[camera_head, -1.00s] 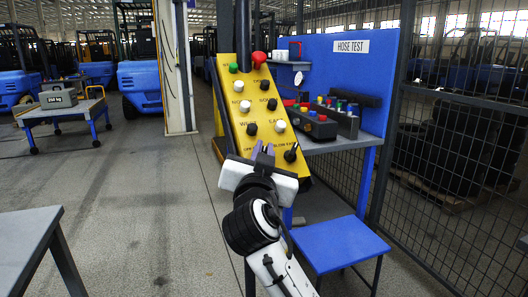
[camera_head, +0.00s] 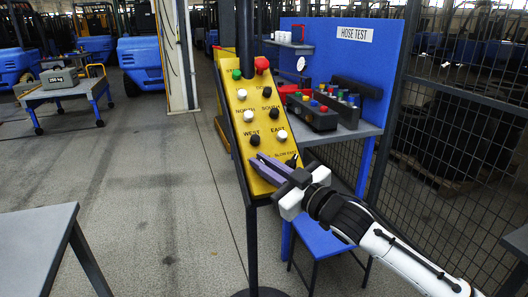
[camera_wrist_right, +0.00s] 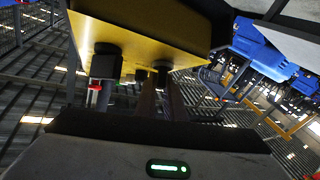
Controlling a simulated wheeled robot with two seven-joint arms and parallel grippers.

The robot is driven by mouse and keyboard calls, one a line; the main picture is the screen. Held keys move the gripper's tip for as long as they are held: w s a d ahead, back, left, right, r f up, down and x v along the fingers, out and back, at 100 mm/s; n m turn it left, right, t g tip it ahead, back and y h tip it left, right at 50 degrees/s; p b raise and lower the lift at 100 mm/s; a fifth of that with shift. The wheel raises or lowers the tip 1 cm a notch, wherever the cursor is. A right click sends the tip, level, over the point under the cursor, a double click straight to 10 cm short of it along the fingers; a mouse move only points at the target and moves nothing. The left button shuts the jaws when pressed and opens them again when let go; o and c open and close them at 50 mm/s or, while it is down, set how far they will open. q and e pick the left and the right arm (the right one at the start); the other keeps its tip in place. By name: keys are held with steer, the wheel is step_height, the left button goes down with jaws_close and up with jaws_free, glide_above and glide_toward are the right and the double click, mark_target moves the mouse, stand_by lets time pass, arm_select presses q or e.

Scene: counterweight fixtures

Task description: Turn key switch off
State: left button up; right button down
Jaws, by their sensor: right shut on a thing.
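The yellow control panel (camera_head: 247,125) stands tilted on a dark post in the head view, with several buttons and a dark lever-like switch (camera_head: 292,160) at its lower right. My right gripper (camera_head: 263,168) is at the panel's lower left, its purple fingers shut on a small part there, taken as the key switch. The fingers hide that part, so its turn position cannot be read. In the right wrist view the yellow panel (camera_wrist_right: 135,40) is close above the gripper, with a black block-shaped fitting (camera_wrist_right: 104,64) hanging from it. My left gripper is not in view.
Behind the panel is a blue hose test board (camera_head: 350,60) over a grey bench with black button boxes (camera_head: 318,115). A blue stool (camera_head: 325,240) stands below. A wire mesh fence (camera_head: 455,150) closes the right side. A grey table (camera_head: 35,235) is at front left; floor between is clear.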

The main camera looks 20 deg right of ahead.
steer(key=shift+n+g+y, duration=1)
steer(key=shift+n+y, duration=0.2)
steer(key=shift+n, duration=0.4)
steer(key=shift+n+g+y, duration=0.3)
steer(key=shift+n, duration=0.2)
steer(key=c, duration=1.8)
jaws_free()
steer(key=shift+c, duration=0.2)
steer(key=shift+s, duration=0.1)
steer(key=shift+s+d+f, duration=0.15)
steer(key=shift+s+d, duration=0.1)
steer(key=shift+s, duration=0.05)
steer(key=b+v, duration=0.2)
steer(key=v, duration=0.7)
steer(key=shift+s+b, duration=0.15)
steer(key=shift+b, duration=0.15)
